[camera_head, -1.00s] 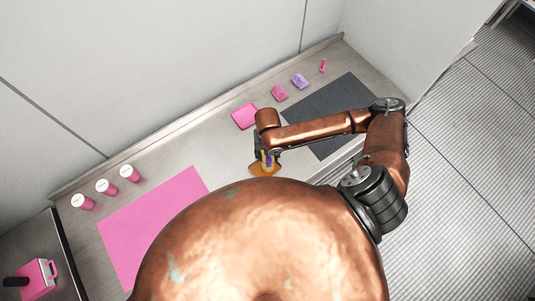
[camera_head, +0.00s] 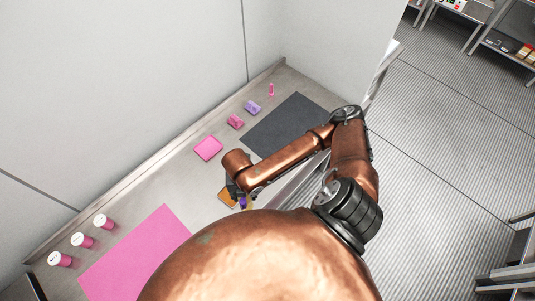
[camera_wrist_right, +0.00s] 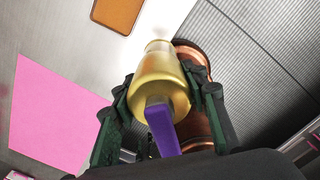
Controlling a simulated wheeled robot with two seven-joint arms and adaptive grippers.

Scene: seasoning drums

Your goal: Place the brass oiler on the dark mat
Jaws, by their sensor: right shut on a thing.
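The brass oiler (camera_wrist_right: 158,78), gold-coloured with a purple lever (camera_wrist_right: 162,130), is held between the green-and-black fingers of my right gripper (camera_wrist_right: 160,95) in the right wrist view. In the head view, my right gripper (camera_head: 234,190) is above the counter's front part, beside an orange pad (camera_head: 226,198). Only a small bit of the oiler (camera_head: 248,203) shows there, partly hidden by my own body. The dark mat (camera_head: 288,124) lies flat and bare on the counter, farther back and to the right of the gripper. My left gripper is not in view.
A pink square (camera_head: 208,148), a pink block (camera_head: 235,121), a purple block (camera_head: 252,107) and a small pink bottle (camera_head: 271,89) line the back. A large pink mat (camera_head: 135,255) and white-lidded pink drums (camera_head: 83,240) are at left. Walls stand behind.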

